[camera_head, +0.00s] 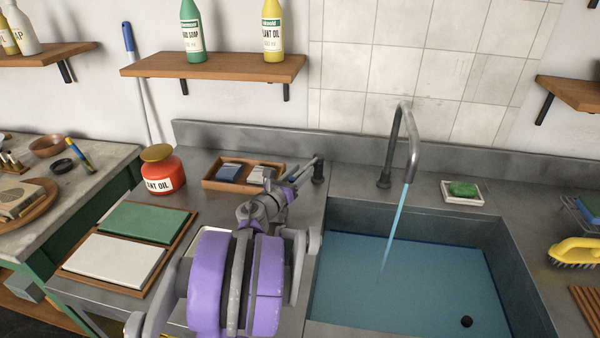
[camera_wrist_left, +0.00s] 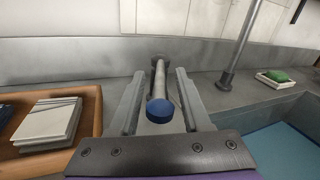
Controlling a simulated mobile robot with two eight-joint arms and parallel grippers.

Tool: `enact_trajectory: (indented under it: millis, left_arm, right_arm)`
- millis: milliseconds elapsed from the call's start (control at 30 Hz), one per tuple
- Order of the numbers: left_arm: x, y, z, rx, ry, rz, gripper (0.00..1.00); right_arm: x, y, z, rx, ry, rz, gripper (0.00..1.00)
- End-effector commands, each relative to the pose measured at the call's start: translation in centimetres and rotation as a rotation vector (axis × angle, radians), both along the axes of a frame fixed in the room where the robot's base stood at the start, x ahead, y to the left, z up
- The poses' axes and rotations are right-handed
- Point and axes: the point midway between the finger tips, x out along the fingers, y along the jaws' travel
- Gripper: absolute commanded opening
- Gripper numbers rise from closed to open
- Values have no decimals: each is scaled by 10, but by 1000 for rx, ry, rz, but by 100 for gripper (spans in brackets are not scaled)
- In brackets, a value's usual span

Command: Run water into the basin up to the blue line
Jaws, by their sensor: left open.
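The steel basin (camera_head: 520,270) holds blue water (camera_head: 420,285). A stream (camera_head: 396,225) falls into it from the grey tap (camera_head: 412,145). A dark blue line (camera_head: 440,243) shows along the basin's back wall, at or very near the water's edge; I cannot tell the exact gap. The tap lever (camera_head: 318,170) stands on the ledge left of the spout; its blue end (camera_wrist_left: 160,111) faces the left wrist camera. My left gripper (camera_head: 300,178) is open, with its fingers on either side of the lever in the left wrist view (camera_wrist_left: 160,75). My right gripper is out of view.
A green soap on a white dish (camera_head: 476,200) lies right of the tap. A wooden tray (camera_head: 212,182) with blocks and a red plant oil jar (camera_head: 163,172) stand left of the lever. A yellow brush (camera_head: 572,252) lies right of the basin. A shelf (camera_head: 215,67) hangs above.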

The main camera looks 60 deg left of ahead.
Motion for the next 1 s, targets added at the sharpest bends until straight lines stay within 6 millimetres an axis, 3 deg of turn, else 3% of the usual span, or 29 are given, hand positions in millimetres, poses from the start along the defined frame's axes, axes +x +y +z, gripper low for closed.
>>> enact_trajectory:
  millis: [167, 600, 1000]
  left_arm:
    - [-11, -6, 0, 1, 1, 1, 48]
    - [-80, -49, 0, 0, -1, 2, 48]
    - [-92, -58, 0, 0, 0, 0, 48]
  right_arm:
    - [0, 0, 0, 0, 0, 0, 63]
    - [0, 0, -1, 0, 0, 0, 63]
    - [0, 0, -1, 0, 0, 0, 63]
